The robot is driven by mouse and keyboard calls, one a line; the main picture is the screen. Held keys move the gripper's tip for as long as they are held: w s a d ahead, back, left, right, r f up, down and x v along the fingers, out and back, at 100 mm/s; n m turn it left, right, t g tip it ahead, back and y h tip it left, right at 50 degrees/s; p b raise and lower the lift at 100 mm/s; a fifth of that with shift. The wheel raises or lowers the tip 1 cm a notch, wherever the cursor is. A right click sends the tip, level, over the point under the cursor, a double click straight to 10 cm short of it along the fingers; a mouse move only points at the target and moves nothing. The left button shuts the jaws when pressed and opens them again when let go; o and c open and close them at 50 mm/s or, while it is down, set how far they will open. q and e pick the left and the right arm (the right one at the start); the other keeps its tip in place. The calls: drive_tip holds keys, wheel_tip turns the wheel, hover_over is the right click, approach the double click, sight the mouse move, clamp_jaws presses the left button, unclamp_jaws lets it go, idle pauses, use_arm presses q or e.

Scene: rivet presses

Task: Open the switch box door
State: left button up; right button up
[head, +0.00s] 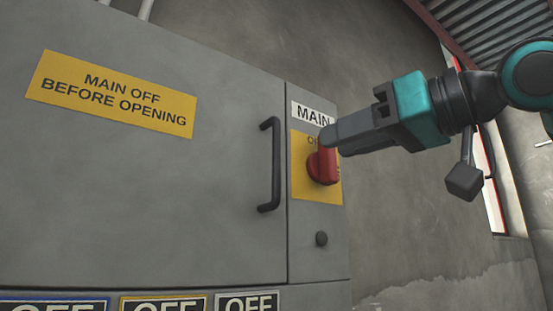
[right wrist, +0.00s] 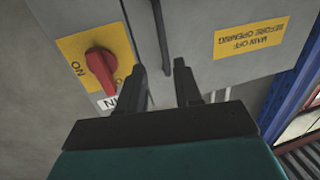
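The grey switch box door (head: 150,200) appears shut, its right edge meeting the narrow switch panel. Its black vertical bar handle (head: 270,165) is near that edge; the handle also shows in the right wrist view (right wrist: 161,28). The red main switch (head: 324,165) sits on a yellow plate right of the handle, its lever roughly upright. My right gripper (head: 330,138) is in front of the switch's top in the head view. In the right wrist view its fingers (right wrist: 160,70) are apart and empty, with the handle ahead between their tips. My left gripper is not in view.
A yellow sign (head: 112,93) reads MAIN OFF BEFORE OPENING. A round black knob (head: 321,239) is below the switch. OFF labels (head: 163,304) line the box below the door. The grey wall (head: 410,225) is behind, with open room right of the box.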

sight(279, 152)
drive_tip(key=x, duration=0.4)
drive_tip(key=r+p+x, duration=0.1)
drive_tip(key=x, duration=0.7)
drive_tip(key=shift+s+a+r, duration=0.1)
drive_tip(key=shift+a+r, duration=0.05)
drive_tip(key=shift+a, duration=0.15)
clamp_jaws()
